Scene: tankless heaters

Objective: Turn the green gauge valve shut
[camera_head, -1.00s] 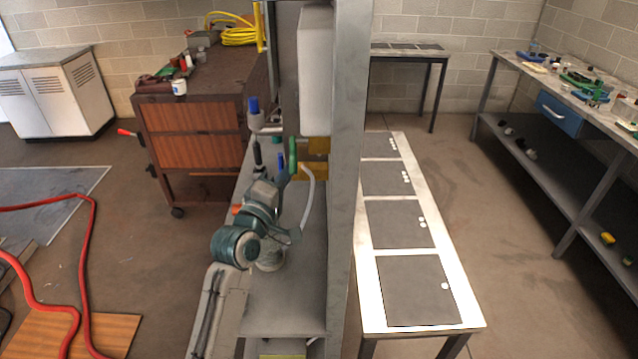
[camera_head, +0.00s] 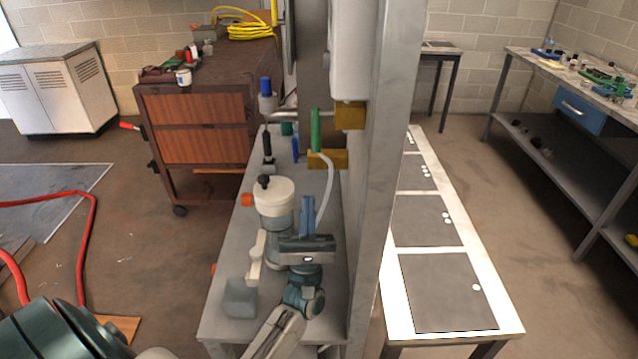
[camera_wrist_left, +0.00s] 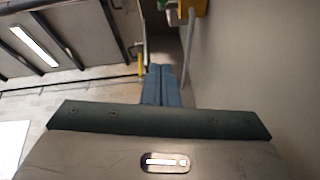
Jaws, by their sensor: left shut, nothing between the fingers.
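The green gauge valve handle (camera_head: 316,130) stands upright beside a yellow bracket (camera_head: 327,159), against the left face of the upright panel. A pale hose curves down below it. My left gripper (camera_head: 307,203) is shut and empty, nearer the camera and lower in the picture than the green handle, with a clear gap between them. In the left wrist view the closed blue-grey fingers (camera_wrist_left: 162,82) point away down the panel side. My right gripper is not in view.
A grey bench (camera_head: 224,325) runs under the gripper. The tall panel (camera_head: 383,150) closes off the right side. A black-handled item (camera_head: 267,148), a blue handle (camera_head: 296,146) and a blue-topped item (camera_head: 265,88) stand left of the green handle.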

